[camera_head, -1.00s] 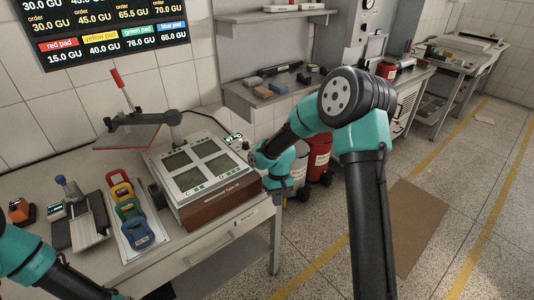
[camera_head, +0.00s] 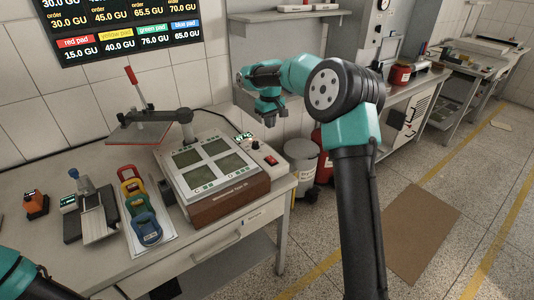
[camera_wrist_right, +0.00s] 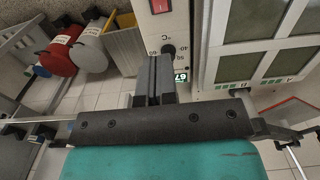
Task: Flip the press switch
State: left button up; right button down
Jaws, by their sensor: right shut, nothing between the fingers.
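The press (camera_head: 228,202) is a brown box with a white top and several grey-green plates, standing at the table's right end. The red press switch (camera_head: 271,160) is on the control strip at its right side, in front of a dark knob (camera_head: 256,145) and a small lit display. The switch (camera_wrist_right: 160,5) also shows at the top edge of the right wrist view. My right gripper (camera_head: 269,120) is above and behind the control strip, apart from the switch. Its fingers (camera_wrist_right: 153,70) are together and empty, below the knob in the wrist view. My left gripper is out of view; only its arm shows.
A grey bin (camera_head: 302,160) stands right of the table.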

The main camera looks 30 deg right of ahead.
aim_at(270, 157)
jog(key=shift+f, duration=0.1)
notch_tip(270, 157, down, 14)
dwell(0.7)
